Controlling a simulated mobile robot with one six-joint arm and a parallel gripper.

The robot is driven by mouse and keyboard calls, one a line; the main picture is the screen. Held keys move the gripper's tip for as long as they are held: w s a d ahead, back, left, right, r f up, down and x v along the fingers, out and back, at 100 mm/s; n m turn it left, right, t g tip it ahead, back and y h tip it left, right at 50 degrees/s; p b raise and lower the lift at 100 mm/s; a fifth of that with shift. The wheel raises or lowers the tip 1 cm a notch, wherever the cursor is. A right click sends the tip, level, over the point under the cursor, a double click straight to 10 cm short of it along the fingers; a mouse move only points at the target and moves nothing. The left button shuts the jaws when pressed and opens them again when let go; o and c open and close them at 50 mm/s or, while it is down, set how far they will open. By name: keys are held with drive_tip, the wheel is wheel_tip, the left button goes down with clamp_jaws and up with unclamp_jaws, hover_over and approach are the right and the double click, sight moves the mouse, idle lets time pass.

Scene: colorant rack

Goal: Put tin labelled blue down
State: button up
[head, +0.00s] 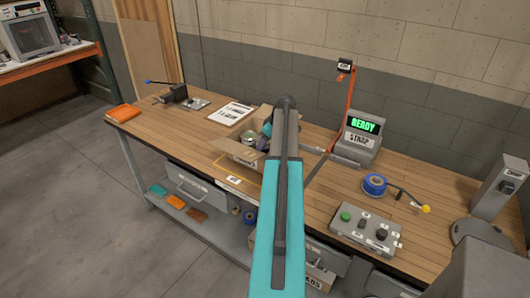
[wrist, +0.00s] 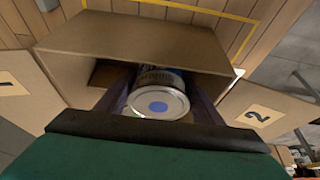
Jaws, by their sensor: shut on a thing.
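The tin (wrist: 158,102) is a silvery can with a blue dot on its round lid. It sits between the two dark fingers of my gripper (wrist: 160,88) in the wrist view, which is shut on it. The tin is at the open cardboard box (wrist: 130,42), framed by its flaps. I cannot tell whether it touches the box floor. In the head view the box (head: 234,149) stands on the bench, with the tin (head: 249,137) showing at its opening. My arm hides the box's right side.
The wooden bench (head: 165,125) holds a white sheet (head: 229,113) behind the box and a green-lit READY display (head: 363,126) to the right.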

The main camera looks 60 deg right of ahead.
sight(265, 152)
drive_tip(key=shift+f+p, duration=0.65)
drive_tip(key=shift+f, duration=1.15)
drive_tip(key=shift+f, duration=0.2)
drive_tip(key=o, duration=1.3)
drive_tip(key=shift+r, duration=0.1)
drive_tip(key=b+v, duration=0.3)
drive_tip(key=v, duration=0.9)
drive_tip(key=shift+r, duration=0.1)
